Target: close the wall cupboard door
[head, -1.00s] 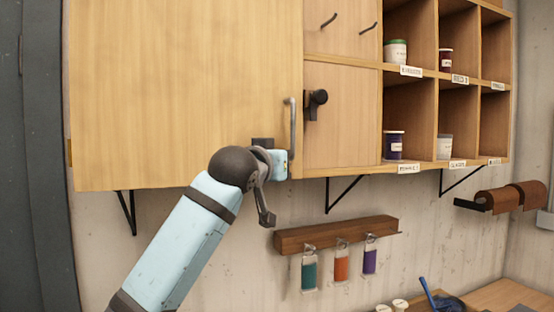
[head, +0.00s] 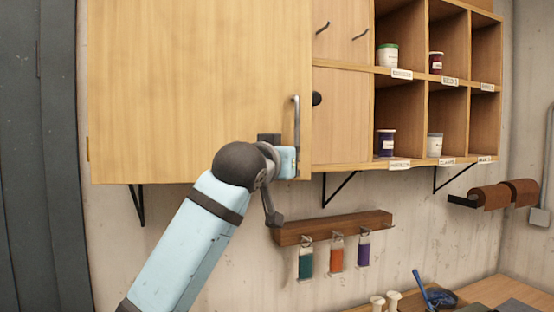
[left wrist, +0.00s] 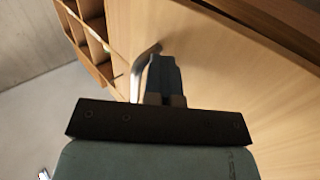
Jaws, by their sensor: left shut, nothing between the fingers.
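The wall cupboard door (head: 200,90) is a large plain light-wood panel at the left of the head view. It also fills much of the left wrist view (left wrist: 225,75). Its vertical metal handle (head: 297,120) is near the right edge and shows beside my fingers in the left wrist view (left wrist: 142,68). My left gripper (head: 269,139) is at the door's lower right, just left of the handle. In the left wrist view its fingers (left wrist: 164,75) are together and empty, close to the door face; contact is unclear. My right gripper is not in view.
Open cubbies (head: 400,110) with labelled jars are right of the door. A dark knob (head: 317,98) is partly hidden behind the door edge. Below hang a wooden rail (head: 335,228) with coloured tags and brown rolls (head: 490,199). A workbench (head: 490,292) is at lower right.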

